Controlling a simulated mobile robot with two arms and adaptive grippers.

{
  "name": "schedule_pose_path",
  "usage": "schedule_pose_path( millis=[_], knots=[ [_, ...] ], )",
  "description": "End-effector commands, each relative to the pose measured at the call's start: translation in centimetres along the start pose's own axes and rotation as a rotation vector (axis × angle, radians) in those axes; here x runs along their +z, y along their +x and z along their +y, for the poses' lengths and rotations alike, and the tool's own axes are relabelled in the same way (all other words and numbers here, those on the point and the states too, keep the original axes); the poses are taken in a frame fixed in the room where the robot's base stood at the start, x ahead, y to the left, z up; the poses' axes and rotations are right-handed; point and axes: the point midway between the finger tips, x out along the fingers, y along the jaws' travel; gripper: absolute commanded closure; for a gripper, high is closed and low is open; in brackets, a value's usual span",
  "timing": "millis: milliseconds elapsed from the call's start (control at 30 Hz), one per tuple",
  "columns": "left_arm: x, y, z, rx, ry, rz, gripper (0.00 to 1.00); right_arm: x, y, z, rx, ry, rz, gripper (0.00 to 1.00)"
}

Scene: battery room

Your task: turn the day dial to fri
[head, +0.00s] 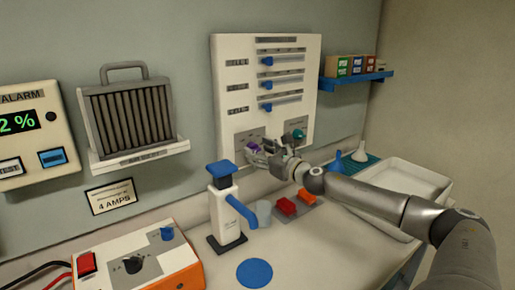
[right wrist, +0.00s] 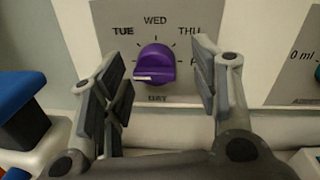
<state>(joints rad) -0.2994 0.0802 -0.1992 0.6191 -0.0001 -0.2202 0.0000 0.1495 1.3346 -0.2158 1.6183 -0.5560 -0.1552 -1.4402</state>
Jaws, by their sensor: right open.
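The purple day dial (right wrist: 155,64) is on a white panel in the right wrist view, with TUE, WED and THU printed around its upper side. The white mark on its grip bar points left. The label on the left is hidden behind a finger, and only the first letter of the label on the right shows. In the head view the dial (head: 252,147) sits low on the panel. My right gripper (head: 263,153) is open, its fingers on either side of the dial, with visible gaps to it. My left gripper is out of view.
A teal dial (head: 299,135) is right of the day dial. Sliders with blue knobs (head: 267,84) are above. A white dispenser with a blue top (head: 226,208), red and orange buttons (head: 297,203) and a white tray (head: 402,182) stand on the counter below.

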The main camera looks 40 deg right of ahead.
Motion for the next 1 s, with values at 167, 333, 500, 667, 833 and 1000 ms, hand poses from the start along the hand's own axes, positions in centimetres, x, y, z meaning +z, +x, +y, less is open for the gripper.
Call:
schedule_pose_path(
  millis=[167, 333, 500, 667, 833, 1000],
  knots=[
    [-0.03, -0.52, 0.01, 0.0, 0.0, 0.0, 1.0, 0.23, 0.63, 0.23, 0.005, -0.001, -0.002, 0.44],
    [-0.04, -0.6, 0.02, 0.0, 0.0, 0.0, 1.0, 0.18, 0.85, 0.4, 0.007, -0.002, -0.002, 0.44],
    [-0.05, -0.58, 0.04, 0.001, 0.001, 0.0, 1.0, 0.11, 0.86, 0.41, 0.007, -0.003, -0.001, 0.44],
    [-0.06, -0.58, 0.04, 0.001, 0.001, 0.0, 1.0, 0.12, 0.85, 0.4, 0.007, -0.003, -0.001, 0.55],
    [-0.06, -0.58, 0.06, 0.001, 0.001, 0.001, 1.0, 0.13, 0.85, 0.39, 0.007, -0.003, -0.001, 0.77],
    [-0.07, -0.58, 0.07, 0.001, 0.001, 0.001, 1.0, 0.14, 0.84, 0.39, 0.007, -0.003, -0.001, 0.9]
  ],
)
